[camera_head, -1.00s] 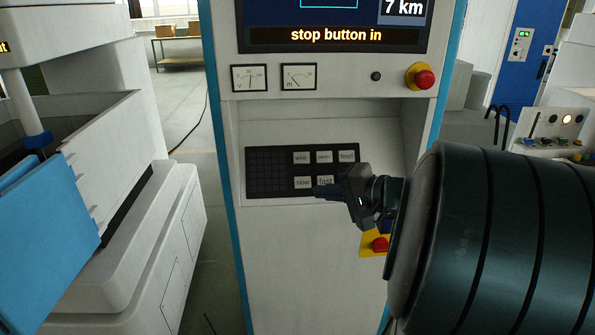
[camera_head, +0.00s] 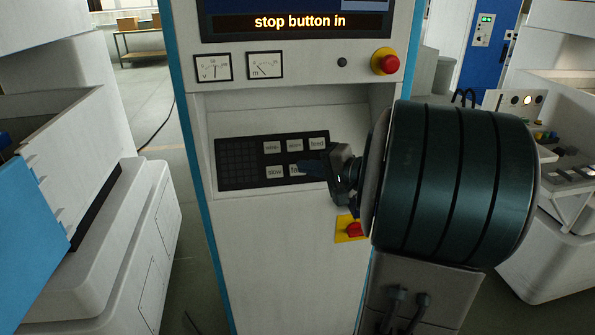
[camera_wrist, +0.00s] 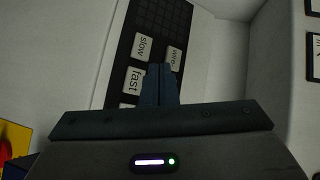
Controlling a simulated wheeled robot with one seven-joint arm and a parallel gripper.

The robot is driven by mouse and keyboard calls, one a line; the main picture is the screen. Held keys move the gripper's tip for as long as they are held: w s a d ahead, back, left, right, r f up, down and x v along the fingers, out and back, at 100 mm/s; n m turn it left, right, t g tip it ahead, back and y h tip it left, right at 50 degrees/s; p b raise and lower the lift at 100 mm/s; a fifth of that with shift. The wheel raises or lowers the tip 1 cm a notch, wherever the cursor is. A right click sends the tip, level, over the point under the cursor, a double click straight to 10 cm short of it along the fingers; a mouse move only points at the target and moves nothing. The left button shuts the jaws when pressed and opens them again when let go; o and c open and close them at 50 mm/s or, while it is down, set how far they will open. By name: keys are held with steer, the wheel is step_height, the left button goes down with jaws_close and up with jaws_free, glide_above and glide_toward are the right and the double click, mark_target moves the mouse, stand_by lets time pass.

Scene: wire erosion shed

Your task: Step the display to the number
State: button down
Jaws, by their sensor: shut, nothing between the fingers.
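The display (camera_head: 290,23) at the top of the cabinet is cut off by the frame; its orange line reads "stop button in" and no number shows. Below it, the black key panel (camera_head: 240,176) carries white keys: "slow" (camera_head: 275,171), "fast" (camera_head: 297,170), "feed" (camera_head: 317,142) and two wire keys. My gripper (camera_head: 308,169) is shut and empty, its tips in front of the lower key row, by "fast". In the wrist view the tips (camera_wrist: 160,72) point at the panel between "slow" (camera_wrist: 143,45), "fast" (camera_wrist: 134,80) and a wire key (camera_wrist: 174,58). I cannot tell whether they touch.
A red stop button (camera_head: 386,62) on a yellow base sits right of two dial gauges (camera_head: 213,67). A red switch on a yellow plate (camera_head: 351,230) is below my gripper. A white machine (camera_head: 100,235) stands left; a small control desk (camera_head: 545,140) stands right.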

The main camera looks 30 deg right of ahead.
mark_target(291, 167)
steer(key=shift+w+d+f+b, duration=0.2)
steer(key=shift+w+f+b, duration=0.25)
steer(key=shift+w, duration=0.25)
steer(key=shift+w+d+f+b, duration=0.2)
steer(key=shift+w+f+b, duration=0.1)
steer(key=shift+w+f, duration=0.3)
steer(key=shift+w+d+f+b, duration=0.2)
steer(key=shift+w+f+b, duration=0.25)
steer(key=shift+w, duration=0.3)
steer(key=shift+w+f, duration=0.1)
steer(key=shift+f, duration=0.05)
stand_by(0.5)
steer(key=shift+w+f+b, duration=0.15)
steer(key=shift+w+b, duration=0.1)
steer(key=shift+b, duration=0.4)
steer(key=shift+w+d+f+b, duration=0.2)
steer(key=shift+w+b, duration=0.1)
steer(key=shift+b, duration=0.15)
stand_by(0.6)
steer(key=shift+s+a+r, duration=0.2)
steer(key=shift+s+r, duration=0.3)
steer(key=shift+s, duration=0.15)
